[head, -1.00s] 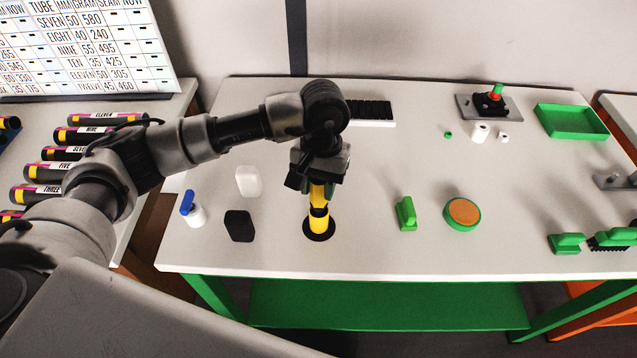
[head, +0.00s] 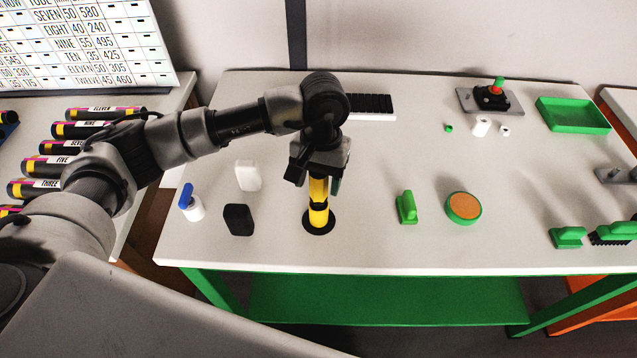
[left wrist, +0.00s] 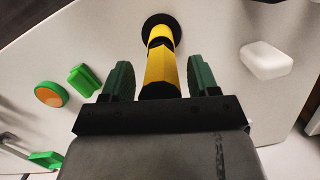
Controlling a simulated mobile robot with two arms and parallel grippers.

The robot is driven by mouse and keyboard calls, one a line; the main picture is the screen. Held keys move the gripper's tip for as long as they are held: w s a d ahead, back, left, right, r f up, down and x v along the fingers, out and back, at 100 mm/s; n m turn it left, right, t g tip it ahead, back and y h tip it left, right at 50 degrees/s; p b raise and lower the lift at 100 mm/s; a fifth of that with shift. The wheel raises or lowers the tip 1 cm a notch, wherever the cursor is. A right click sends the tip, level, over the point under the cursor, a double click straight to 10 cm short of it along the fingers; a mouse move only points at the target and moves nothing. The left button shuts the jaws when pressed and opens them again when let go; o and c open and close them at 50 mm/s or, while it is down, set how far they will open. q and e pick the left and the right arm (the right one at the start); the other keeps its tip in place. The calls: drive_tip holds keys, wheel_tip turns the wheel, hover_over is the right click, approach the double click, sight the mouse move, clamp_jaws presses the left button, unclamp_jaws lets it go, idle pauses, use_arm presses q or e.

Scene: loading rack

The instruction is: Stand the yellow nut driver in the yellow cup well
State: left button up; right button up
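The yellow nut driver (head: 318,187) stands upright, with a black band below its upper yellow part. Below the band is a lower yellow part, the yellow cup well (head: 319,217), with a round black base on the white table. The driver appears to stand in the well; the exact seam is hard to tell. My left gripper (head: 322,185) points down around the driver's upper part. In the left wrist view, its green fingers (left wrist: 160,80) are open, one on each side of the driver, with gaps to both. My right gripper is not in view.
A black block (head: 239,219), a white block (head: 247,176) and a blue-topped white bottle (head: 191,204) stand left of the well. A green block (head: 406,207) and an orange-topped green disc (head: 463,208) stand right. A green tray (head: 573,115) is at the back right.

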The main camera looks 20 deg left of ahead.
use_arm(q)
drive_tip(key=shift+o, duration=0.3)
drive_tip(key=shift+w+r, duration=0.1)
drive_tip(key=shift+r, duration=0.3)
drive_tip(key=r+b, duration=0.1)
drive_tip(key=r, duration=0.2)
drive_tip(key=w+r+b, duration=0.1)
drive_tip(key=r, duration=0.1)
drive_tip(key=r+b, duration=0.1)
drive_tip(key=r, duration=0.2)
drive_tip(key=shift+w+r, duration=0.2)
drive_tip(key=shift+r, duration=0.7)
